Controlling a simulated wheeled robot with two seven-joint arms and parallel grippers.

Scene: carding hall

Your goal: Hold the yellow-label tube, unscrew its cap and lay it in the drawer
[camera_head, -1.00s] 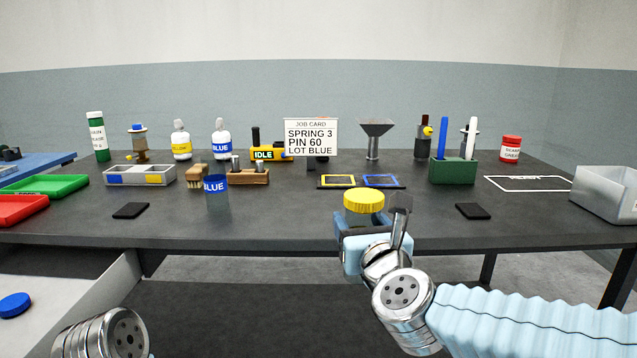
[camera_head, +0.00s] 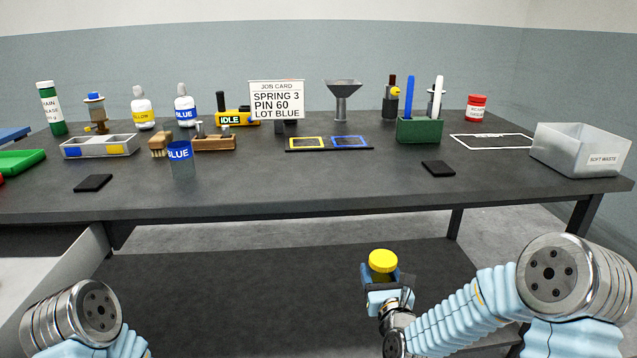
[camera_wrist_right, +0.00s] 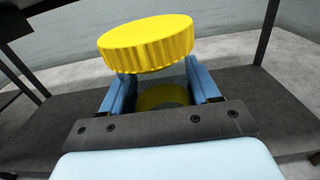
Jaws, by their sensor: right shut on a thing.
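My right gripper (camera_head: 382,278) is shut on the yellow-label tube, below the front edge of the table. The tube's ribbed yellow cap (camera_head: 383,261) is on top and faces up. In the right wrist view the cap (camera_wrist_right: 148,43) sits above the fingers of the right gripper (camera_wrist_right: 162,90). The clear tube body (camera_wrist_right: 163,96) with a yellow band is between them, partly hidden by the gripper. A pale open drawer (camera_head: 72,278) shows in part at the lower left. My left arm enters at the lower left, but its gripper is out of view.
A blue-label tube (camera_head: 180,163) stands on the dark table (camera_head: 300,185). The table's front middle is clear.

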